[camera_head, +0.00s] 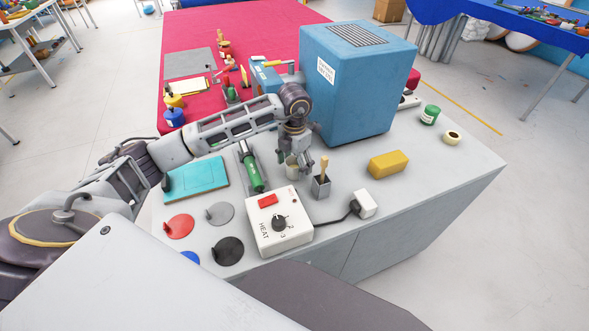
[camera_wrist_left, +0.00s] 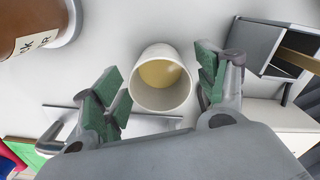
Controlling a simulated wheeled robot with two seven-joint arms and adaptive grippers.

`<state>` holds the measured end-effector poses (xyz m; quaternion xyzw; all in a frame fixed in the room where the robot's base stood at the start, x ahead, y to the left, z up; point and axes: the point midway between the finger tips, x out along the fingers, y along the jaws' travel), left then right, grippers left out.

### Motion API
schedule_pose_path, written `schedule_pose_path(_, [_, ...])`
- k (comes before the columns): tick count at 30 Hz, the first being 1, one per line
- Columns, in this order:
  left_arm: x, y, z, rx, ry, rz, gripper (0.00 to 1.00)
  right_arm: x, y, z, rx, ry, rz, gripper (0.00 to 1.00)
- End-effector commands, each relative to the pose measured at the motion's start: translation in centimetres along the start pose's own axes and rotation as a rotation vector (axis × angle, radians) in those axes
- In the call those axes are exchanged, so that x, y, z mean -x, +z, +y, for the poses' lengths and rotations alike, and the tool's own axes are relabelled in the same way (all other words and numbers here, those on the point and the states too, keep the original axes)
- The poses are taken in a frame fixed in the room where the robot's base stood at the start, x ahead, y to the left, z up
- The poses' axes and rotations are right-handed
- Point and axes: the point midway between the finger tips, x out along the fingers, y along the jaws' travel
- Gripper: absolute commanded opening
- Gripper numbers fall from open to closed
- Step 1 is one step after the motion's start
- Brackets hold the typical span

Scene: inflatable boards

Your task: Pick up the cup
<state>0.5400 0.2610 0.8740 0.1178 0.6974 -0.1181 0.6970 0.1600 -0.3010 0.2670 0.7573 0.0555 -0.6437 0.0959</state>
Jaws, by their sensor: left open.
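The cup (camera_wrist_left: 141,98) is white with a yellowish inside, and its open mouth faces the left wrist camera. It stands on the grey table top (camera_head: 444,173). In the head view only a small pale part of the cup (camera_head: 292,168) shows below the gripper. My left gripper (camera_head: 296,153) points down over the cup. In the left wrist view the green-padded fingers of the gripper (camera_wrist_left: 160,80) are open, one on each side of the cup, with visible gaps. My right gripper is not in view.
A metal holder with a wooden-handled tool (camera_head: 320,187) stands close to the right of the cup. A large blue box (camera_head: 358,90) stands behind. A white heat control box (camera_head: 279,222) and a green-handled tool (camera_head: 251,172) are nearby. A brown jar (camera_wrist_left: 30,25) is close by.

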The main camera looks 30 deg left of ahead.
Motion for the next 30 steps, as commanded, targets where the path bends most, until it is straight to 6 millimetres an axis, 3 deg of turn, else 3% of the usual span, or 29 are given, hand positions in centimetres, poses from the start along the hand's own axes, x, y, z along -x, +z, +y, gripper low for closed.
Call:
schedule_pose_path(6, [-1.6, 0.0, 0.0, 0.000, 0.000, 0.000, 0.73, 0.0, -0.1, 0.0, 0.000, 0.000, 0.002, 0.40])
schedule_pose_path(20, [-1.7, 0.0, 0.0, 0.000, 0.000, 0.000, 0.73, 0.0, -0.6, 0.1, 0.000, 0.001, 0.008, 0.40])
schedule_pose_path(30, [-1.7, 0.0, 0.0, 0.000, 0.000, 0.000, 0.32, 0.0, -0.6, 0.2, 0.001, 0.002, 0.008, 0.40])
